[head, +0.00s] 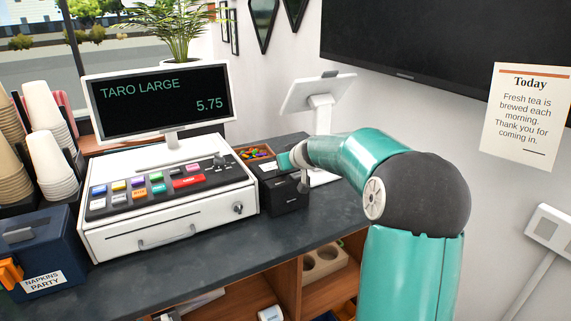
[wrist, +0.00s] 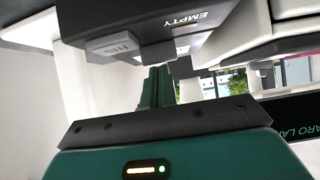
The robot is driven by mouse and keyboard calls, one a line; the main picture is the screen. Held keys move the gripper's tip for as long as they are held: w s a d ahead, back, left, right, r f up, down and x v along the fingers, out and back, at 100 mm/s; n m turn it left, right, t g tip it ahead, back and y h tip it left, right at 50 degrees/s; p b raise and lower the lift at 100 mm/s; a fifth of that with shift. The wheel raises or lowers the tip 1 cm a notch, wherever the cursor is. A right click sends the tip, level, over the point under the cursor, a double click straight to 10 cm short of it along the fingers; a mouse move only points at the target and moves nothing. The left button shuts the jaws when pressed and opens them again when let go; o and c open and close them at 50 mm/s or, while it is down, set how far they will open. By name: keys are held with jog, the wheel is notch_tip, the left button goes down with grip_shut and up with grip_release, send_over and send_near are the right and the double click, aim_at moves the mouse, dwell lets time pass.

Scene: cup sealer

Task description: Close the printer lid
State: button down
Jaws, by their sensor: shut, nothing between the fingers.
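The black printer (head: 287,197) stands on the dark counter just right of the cash register. My arm reaches over it from the right and hides part of its top, so I cannot tell how far the lid is open. In the wrist view the printer (wrist: 220,42) fills the top, tilted, with an "EMPTY" label and a grey tab (wrist: 115,46). My gripper (wrist: 155,82) is shut and empty, with its teal fingers close to the printer's dark underside in that view. I cannot tell whether they touch it. In the head view my gripper (head: 284,161) is at the printer's top.
The white cash register (head: 165,205) with coloured keys and a price screen (head: 160,100) is left of the printer. A white tablet stand (head: 320,112) is behind it. A small tray of colourful items (head: 255,153) sits nearby. Cups and a napkin box (head: 42,250) are far left.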

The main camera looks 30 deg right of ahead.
aim_at(292, 183)
jog(key=shift+s+a+f, duration=0.15)
jog(key=shift+s+f, duration=0.05)
jog(key=shift+f, duration=0.55)
notch_tip(292, 183, up, 5)
jog(key=shift+w+f, duration=0.1)
jog(key=shift+f, duration=0.1)
jog(key=shift+s+d, duration=0.2)
jog(key=shift+s, duration=0.1)
jog(key=s+f, duration=0.3)
jog(key=s, duration=0.1)
jog(key=s+f, duration=0.2)
jog(key=s, duration=0.1)
jog(key=shift+f, duration=0.3)
jog(key=s+a+r+n+g+y, duration=0.1)
jog(key=s+a+r+g, duration=0.1)
jog(key=s+a, duration=0.6)
jog(key=s+a+r+n+g+y, duration=0.1)
jog(key=s+a, duration=0.2)
jog(key=a, duration=0.9)
jog(key=s+a+m+g+h, duration=0.1)
jog(key=s+a, duration=0.3)
jog(key=s, duration=1.6)
jog(key=shift+f+m+g+h, duration=0.25)
jog(key=shift+m+g+h, duration=0.2)
jog(key=shift+g, duration=0.35)
